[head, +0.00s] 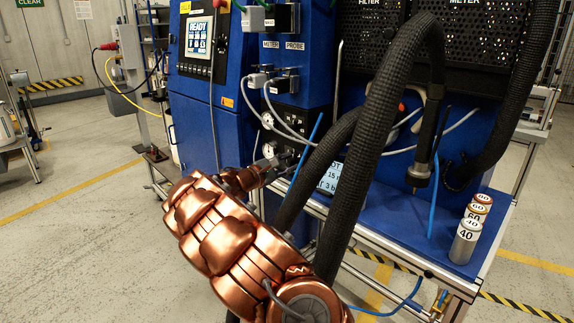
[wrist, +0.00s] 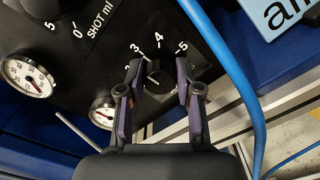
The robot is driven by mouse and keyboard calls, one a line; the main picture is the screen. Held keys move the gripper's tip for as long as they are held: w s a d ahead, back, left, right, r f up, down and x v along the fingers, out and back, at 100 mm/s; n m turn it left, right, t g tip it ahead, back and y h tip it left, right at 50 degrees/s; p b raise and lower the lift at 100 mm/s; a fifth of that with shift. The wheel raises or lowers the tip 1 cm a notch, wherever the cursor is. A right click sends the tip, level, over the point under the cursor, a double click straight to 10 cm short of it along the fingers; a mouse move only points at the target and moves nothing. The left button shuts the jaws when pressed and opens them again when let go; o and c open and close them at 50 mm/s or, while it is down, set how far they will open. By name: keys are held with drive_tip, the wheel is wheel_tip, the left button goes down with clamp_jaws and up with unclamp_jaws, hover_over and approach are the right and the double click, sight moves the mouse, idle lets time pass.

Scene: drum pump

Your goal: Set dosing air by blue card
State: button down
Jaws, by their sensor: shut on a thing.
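My gripper (wrist: 159,72) is around a small black knob (wrist: 156,68) on the black panel, one finger on each side. White scale numbers, including 2, 3, 4 and 5, ring the knob; its exact setting is hard to read. The light blue card (wrist: 290,14) is cut off at the top right of the wrist view, with "air" partly legible. In the head view the card (head: 329,178) stands behind the black hose, showing parts of "15" and "3 b". In the head view my gripper (head: 284,160) reaches the panel; its fingertips are hard to make out.
Two round white gauges (wrist: 28,75) (wrist: 103,113) sit left of the knob. A blue tube (wrist: 232,70) passes close right of my gripper. Several numbered cylinders (head: 466,240) stand on the blue shelf at right.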

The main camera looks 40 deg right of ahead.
drive_tip(key=c, duration=0.8)
unclamp_jaws()
drive_tip(key=shift+a, duration=0.15)
drive_tip(key=a, duration=1.1)
drive_tip(key=shift+a, duration=0.35)
